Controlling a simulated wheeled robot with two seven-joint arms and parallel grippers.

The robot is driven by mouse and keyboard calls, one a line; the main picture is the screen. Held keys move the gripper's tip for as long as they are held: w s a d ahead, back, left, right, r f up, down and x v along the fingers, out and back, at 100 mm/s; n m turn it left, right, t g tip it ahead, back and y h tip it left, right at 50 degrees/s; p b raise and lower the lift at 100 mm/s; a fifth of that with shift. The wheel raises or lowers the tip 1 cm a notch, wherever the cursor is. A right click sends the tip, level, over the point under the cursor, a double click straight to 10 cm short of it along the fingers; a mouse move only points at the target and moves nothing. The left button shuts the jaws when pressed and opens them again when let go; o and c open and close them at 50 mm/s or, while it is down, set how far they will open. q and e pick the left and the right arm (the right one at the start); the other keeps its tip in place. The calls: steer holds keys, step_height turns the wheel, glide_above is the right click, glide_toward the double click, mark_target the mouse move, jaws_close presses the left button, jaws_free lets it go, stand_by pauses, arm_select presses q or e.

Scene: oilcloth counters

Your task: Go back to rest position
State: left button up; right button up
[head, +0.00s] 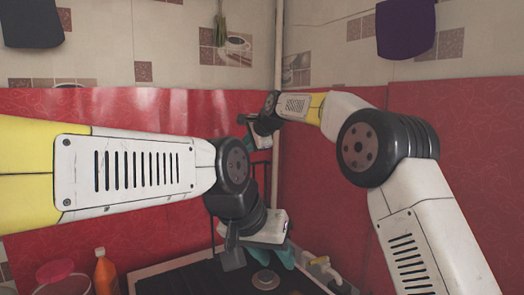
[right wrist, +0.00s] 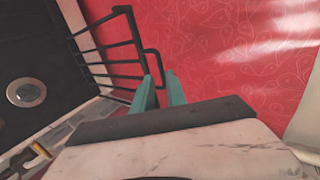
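My left gripper (head: 286,257) has teal fingers and hangs over the dark sink area at the lower middle of the head view. Its fingers look apart, with nothing seen between them. My right gripper (head: 247,143) is farther off near the wall corner, small and partly hidden by its own wrist. The right wrist view shows its two teal fingers (right wrist: 160,90) with a gap between them and no object held. A black wire rack lies just beyond these fingertips; I cannot tell if they touch it.
The black rack (right wrist: 110,45) stands by the red wall (right wrist: 235,50). A dark sink basin with a round drain (head: 265,280) lies below. An orange bottle (head: 106,272) and a reddish-lidded tub (head: 55,272) stand at lower left. A pipe (head: 277,100) runs up the corner.

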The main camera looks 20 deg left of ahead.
stand_by(0.3)
steer(key=s+d+n+h, duration=0.1)
steer(key=s+d, duration=0.3)
steer(key=d, duration=0.7)
steer(key=s+d+r+n+h, duration=0.15)
steer(key=s+d, duration=0.25)
steer(key=d, duration=0.7)
steer(key=s+d+n+h, duration=0.15)
steer(key=s+d, duration=0.25)
steer(key=d, duration=0.7)
steer(key=s+d+f+n, duration=0.1)
steer(key=s+d+f, duration=0.4)
steer(key=s, duration=0.3)
steer(key=s+d+f+n+h, duration=0.1)
steer(key=s+d+f, duration=0.4)
steer(key=s, duration=0.3)
steer(key=s+d+f+n+h, duration=0.1)
steer(key=s+d+f+n, duration=0.1)
steer(key=s+d+f, duration=0.3)
steer(key=s+d, duration=0.1)
steer(key=s, duration=0.2)
steer(key=shift+d+g, duration=0.3)
steer(key=shift+a, duration=0.1)
